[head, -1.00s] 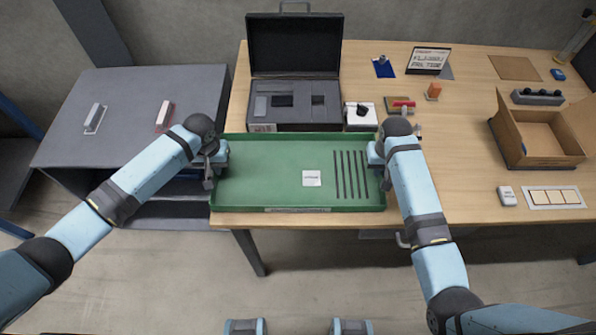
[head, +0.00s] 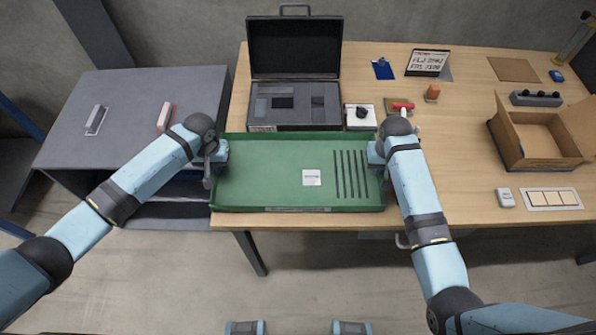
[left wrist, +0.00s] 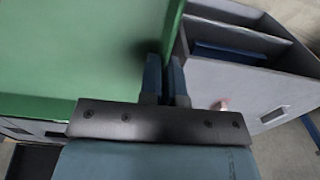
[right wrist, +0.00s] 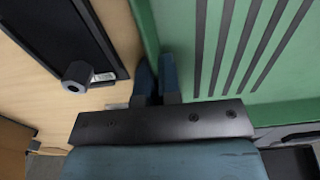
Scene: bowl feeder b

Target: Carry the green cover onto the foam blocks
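The green cover (head: 262,165) is a wide, shallow green panel with raised edges, a white label and several dark slots on its right half. It lies level at the front edge of the wooden table. My left gripper (head: 213,165) is at its left edge; in the left wrist view the two fingers (left wrist: 166,80) are close together on either side of the rim. My right gripper (head: 381,162) is at its right edge, with its fingers (right wrist: 158,78) closed about the rim in the right wrist view. I cannot make out the foam blocks. What is under the cover is hidden.
An open black case (head: 294,103) stands just behind the cover. A white box with a black knob (head: 361,113) and a red-handled tool (head: 402,106) are behind its right end. A grey cabinet (head: 130,95) stands left. An open cardboard box (head: 535,140) is on the right.

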